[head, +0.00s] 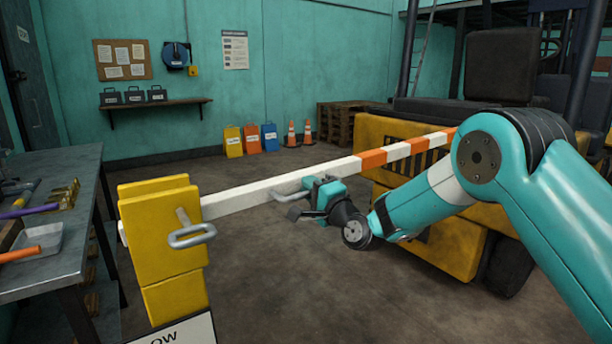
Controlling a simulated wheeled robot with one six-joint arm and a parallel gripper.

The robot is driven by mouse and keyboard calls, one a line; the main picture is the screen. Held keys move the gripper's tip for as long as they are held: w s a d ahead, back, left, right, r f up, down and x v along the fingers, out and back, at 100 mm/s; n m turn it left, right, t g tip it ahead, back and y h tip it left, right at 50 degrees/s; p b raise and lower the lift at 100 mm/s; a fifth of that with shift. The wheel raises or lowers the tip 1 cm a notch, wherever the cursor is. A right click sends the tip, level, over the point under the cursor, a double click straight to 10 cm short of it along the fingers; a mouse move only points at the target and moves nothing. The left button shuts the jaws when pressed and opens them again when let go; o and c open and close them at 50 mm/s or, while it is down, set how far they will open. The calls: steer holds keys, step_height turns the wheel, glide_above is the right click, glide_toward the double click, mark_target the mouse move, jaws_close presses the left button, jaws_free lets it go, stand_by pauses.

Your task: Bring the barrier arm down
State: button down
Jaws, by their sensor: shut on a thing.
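The barrier arm (240,196) is a long bar, white near its post and banded orange and white farther out. It runs from the yellow post (160,240) at the left to the right, slanting slightly up in the picture; I cannot tell whether it is level. Its far end is hidden behind my arm. A grey handle (262,189) sits on the bar's near side. My gripper (304,199) is at the right end of this handle and shut on it, though its fingertips are small and partly hidden. A metal loop (190,236) sticks out from the post.
A yellow forklift (440,240) stands behind and right of the bar. A workbench (50,260) with tools is at the left. Colored cans (252,138), cones (291,134) and pallets (345,124) stand along the back wall. The floor below the bar looks clear.

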steer(key=shift+f+m, duration=0.5)
steer(key=shift+f, duration=0.65)
steer(key=shift+f, duration=0.15)
steer(key=c, duration=1.1)
jaws_free()
steer(key=b+v, duration=1.1)
steer(key=v, duration=0.6)
steer(key=shift+s+b, duration=0.25)
steer(key=shift+b, duration=0.1)
